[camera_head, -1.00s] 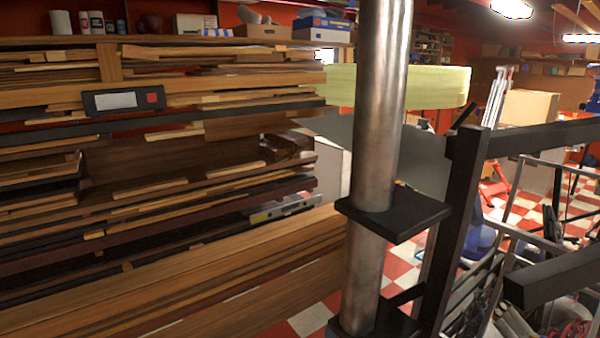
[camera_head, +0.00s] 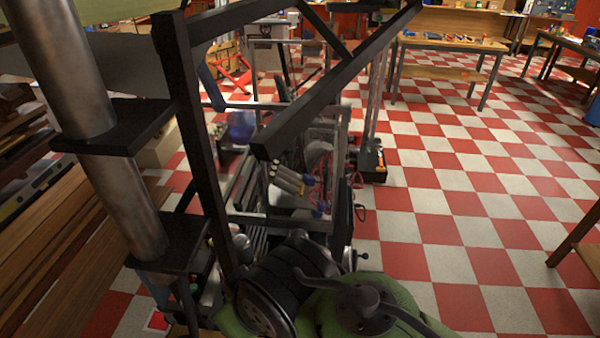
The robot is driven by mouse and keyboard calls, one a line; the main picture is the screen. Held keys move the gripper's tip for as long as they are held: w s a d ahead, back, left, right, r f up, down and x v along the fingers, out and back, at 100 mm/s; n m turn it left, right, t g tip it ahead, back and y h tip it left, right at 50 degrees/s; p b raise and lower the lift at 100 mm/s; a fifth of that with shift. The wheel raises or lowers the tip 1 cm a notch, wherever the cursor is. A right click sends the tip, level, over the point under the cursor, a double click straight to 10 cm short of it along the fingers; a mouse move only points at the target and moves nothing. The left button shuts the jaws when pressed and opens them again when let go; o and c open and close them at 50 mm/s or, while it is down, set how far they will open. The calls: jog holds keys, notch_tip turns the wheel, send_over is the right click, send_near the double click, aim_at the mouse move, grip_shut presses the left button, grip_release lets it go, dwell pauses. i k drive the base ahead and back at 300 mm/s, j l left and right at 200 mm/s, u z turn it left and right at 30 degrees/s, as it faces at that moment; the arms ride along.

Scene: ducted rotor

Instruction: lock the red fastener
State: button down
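I cannot make out a red fastener in the head view. My gripper is not in view. A thick metal pole (camera_head: 70,75) stands at the left, with black plates (camera_head: 125,125) around it. A black bar frame (camera_head: 197,130) stands beside it, with one long bar reaching up and to the right. At the top left is part of a pale olive-green body (camera_head: 110,8), cut off by the picture edge. I cannot tell whether a fastener sits on any of these.
A metal cage cart (camera_head: 250,215) with cluttered equipment stands behind the frame. Long wooden boards (camera_head: 75,245) lie at the lower left. A workbench (camera_head: 447,50) with small items stands at the back. The red and white checkered floor (camera_head: 455,190) is largely clear at the right.

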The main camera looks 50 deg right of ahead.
aim_at(358, 136)
jog(key=z, duration=2)
jog(key=l+u, duration=0.3)
jog(key=l, duration=0.15)
jog(key=l+u, duration=0.75)
jog(key=l, duration=0.2)
jog(key=l+u, duration=0.4)
jog(key=k+l+u, duration=0.15)
jog(key=l+u, duration=0.25)
jog(key=k+l+u, duration=0.2)
jog(key=l+u, duration=0.15)
jog(key=l, duration=0.15)
jog(key=i+l+u, duration=0.1)
jog(key=l+u, duration=1.1)
jog(key=l, duration=0.15)
